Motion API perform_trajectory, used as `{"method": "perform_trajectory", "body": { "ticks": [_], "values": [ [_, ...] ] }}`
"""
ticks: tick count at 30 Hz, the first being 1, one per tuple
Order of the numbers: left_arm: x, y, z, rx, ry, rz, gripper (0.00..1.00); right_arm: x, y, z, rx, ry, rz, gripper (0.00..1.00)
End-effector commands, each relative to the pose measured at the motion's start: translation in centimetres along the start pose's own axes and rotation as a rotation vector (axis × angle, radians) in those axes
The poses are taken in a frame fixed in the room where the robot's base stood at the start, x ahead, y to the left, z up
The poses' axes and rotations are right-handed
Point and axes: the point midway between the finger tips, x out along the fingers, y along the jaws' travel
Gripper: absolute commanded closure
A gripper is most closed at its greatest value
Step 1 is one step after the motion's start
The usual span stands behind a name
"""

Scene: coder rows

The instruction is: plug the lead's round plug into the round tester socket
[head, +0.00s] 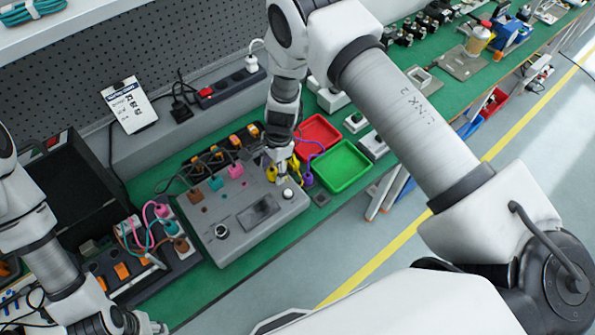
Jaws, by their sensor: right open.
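The grey tester (262,234) lies on the green bench mat, with several small coloured sockets, a dark display and a round black fitting (222,231) with a light rim near its left front. I cannot tell for certain which opening is the round socket. My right gripper (282,178) is open and points down at the tester's far right edge, among yellow plugs (271,173). A purple plug (307,180) with a purple lead stands just to its right. I cannot tell which plug is the round one. My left gripper (128,322) is partly visible at the bottom left, its fingers unclear.
A red tray (318,134) and a green tray (343,166) lie right of the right gripper. A panel with pink, teal and brown leads (180,243) stands left of the tester. A power strip (228,86) runs behind. The bench's front edge is close to the tester.

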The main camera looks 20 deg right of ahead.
Motion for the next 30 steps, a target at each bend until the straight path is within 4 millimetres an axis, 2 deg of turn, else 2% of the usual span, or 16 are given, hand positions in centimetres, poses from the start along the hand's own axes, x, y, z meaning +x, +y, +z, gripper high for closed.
{"method": "perform_trajectory", "body": {
  "ticks": [5,15,18,22,30],
  "values": [
    [0.0,0.0,0.0,0.0,0.0,0.0,0.6,-1.4,-0.1,0.0,0.001,0.001,-0.003,0.39],
    [0.0,0.0,0.0,0.0,0.0,0.0,0.6,-9.6,-0.1,0.0,0.0,0.0,-0.003,0.39],
    [0.0,0.0,0.0,0.0,0.0,0.0,0.6,-11.2,-0.1,0.0,0.0,0.0,-0.002,0.39],
    [0.0,0.0,0.0,0.0,0.0,0.0,0.6,-12.0,0.0,0.0,0.001,0.0,0.001,0.39],
    [0.0,0.0,0.0,0.0,0.0,0.0,0.6,-12.0,-0.1,0.0,0.0,0.0,0.001,0.39]
  ]
}}
